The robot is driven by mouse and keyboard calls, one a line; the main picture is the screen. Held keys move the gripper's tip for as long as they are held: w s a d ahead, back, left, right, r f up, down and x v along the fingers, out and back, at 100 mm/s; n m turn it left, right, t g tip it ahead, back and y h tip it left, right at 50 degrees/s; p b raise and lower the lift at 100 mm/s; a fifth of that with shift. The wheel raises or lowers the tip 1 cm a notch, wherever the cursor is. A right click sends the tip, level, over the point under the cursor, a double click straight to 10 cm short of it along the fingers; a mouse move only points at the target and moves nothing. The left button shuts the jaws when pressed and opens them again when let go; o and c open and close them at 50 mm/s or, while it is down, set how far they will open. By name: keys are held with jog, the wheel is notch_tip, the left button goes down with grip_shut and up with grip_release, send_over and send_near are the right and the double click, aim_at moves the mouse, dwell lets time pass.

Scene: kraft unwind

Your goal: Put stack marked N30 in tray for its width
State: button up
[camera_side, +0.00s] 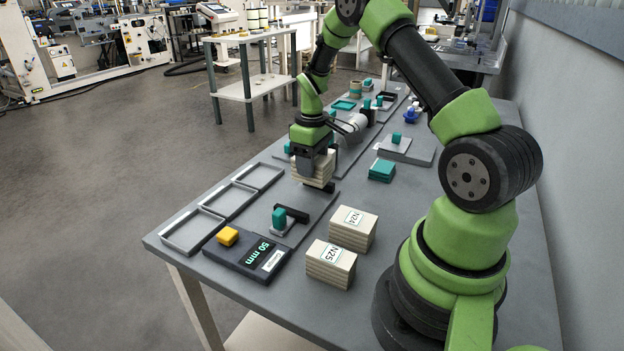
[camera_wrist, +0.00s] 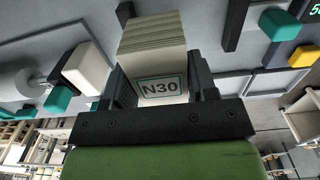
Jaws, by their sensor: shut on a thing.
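The stack marked N30 (camera_wrist: 160,88) is a block of pale layered sheets; its label faces the wrist camera. My gripper (camera_side: 313,158) is shut on it, with a finger on each side. In the side view the stack (camera_side: 317,171) is upright under my gripper, near the table's left edge; I cannot tell whether it touches the surface below. Three shallow grey trays, near (camera_side: 193,231), middle (camera_side: 228,201) and far (camera_side: 258,177), stand in a row along the left edge, left of my gripper. They look empty, and no width marks can be read on them.
A dark block reading 50 mm (camera_side: 248,254) carries a yellow piece (camera_side: 228,236). A teal-knobbed fixture with a dark bar (camera_side: 291,214) stands beyond it. Stacks N25 (camera_side: 331,264) and N24 (camera_side: 353,229) stand at the front right. Teal blocks (camera_side: 382,170) lie farther back.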

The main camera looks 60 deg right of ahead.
jog(key=shift+f, duration=2.05)
jog(key=shift+f, duration=0.1)
jog(key=shift+f, duration=0.15)
jog(key=o, duration=1)
